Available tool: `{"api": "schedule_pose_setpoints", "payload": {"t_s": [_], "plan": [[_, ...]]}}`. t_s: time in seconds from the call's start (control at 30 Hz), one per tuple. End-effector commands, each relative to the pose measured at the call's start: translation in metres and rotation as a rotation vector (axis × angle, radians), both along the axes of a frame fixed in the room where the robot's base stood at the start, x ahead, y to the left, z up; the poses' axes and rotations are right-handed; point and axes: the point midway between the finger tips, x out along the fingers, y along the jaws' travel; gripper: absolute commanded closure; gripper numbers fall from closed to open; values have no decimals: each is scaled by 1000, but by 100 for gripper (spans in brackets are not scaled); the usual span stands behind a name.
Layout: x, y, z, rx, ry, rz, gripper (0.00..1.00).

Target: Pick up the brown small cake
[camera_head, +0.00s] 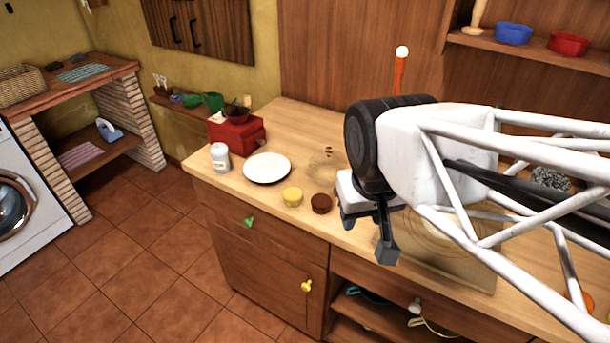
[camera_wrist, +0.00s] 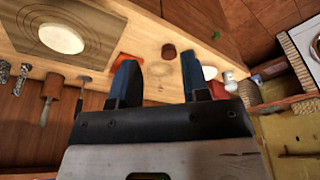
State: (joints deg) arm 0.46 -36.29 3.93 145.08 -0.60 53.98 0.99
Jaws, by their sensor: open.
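The brown small cake (camera_head: 321,203) is a short dark round piece on the wooden counter near its front edge. A yellow round cake (camera_head: 292,197) stands just to its left. My gripper (camera_head: 368,230) is open and empty, to the right of the brown cake and apart from it in the head view. In the wrist view the brown cake (camera_wrist: 168,51) shows beyond the space between the two blue fingers of my gripper (camera_wrist: 160,70). Nothing covers the brown cake in either view.
A white plate (camera_head: 267,168), a white jar (camera_head: 220,157) and a red box-shaped item (camera_head: 237,134) stand at the counter's left end. A board (camera_head: 440,262) lies to the right, partly behind my arm. The counter just around the cakes is clear.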

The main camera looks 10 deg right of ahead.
Motion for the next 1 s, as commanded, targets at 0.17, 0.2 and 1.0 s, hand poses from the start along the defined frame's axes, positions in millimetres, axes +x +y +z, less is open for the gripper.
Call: {"api": "schedule_pose_setpoints", "payload": {"t_s": [0.17,0.2,1.0], "plan": [[0,0,0,0,0,0,54],[0,0,0,0,0,0,48],[5,9,-10,91,19,-74,11]]}}
